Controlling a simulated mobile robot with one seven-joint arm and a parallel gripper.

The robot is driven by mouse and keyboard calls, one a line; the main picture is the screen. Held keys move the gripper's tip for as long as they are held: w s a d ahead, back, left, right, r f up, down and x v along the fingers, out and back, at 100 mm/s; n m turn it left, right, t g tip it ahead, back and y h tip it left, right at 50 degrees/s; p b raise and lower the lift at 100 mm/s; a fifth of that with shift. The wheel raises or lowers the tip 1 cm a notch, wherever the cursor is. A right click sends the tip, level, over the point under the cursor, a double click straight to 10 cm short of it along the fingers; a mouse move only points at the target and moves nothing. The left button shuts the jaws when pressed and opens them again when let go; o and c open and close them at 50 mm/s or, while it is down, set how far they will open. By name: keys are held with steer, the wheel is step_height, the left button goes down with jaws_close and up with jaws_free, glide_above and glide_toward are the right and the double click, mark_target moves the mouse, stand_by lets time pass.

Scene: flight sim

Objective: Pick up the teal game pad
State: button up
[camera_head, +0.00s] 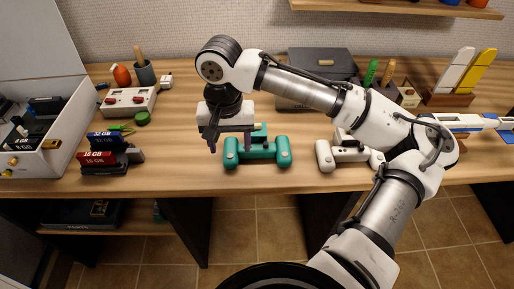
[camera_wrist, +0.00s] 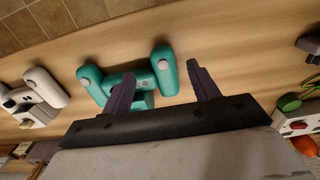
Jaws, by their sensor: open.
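The teal game pad (camera_head: 257,153) lies on the wooden desk near its front edge, in the middle of the head view. It also shows in the wrist view (camera_wrist: 163,72), with its two rounded grips toward the top of the picture. My gripper (camera_head: 229,146) is open and empty, above and slightly left of the pad in the head view. In the wrist view my gripper (camera_wrist: 161,88) has one finger over the pad's middle and the other beyond its right grip, over bare desk. Part of the pad is hidden behind the near finger.
A white game pad (camera_head: 347,155) lies to the right. Memory boxes (camera_head: 104,150) stand at left beside an open white case (camera_head: 62,140). A red-and-white box (camera_head: 128,101) and a dark flat case (camera_head: 315,62) are farther back. Bare desk lies left of the teal pad.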

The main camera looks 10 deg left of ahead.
mark_target(230, 158)
step_height(230, 158, down, 5)
steer(key=shift+a+f+p, duration=0.1)
steer(key=shift+a+p, duration=0.05)
steer(key=shift+p, duration=0.35)
steer(key=c, duration=1.2)
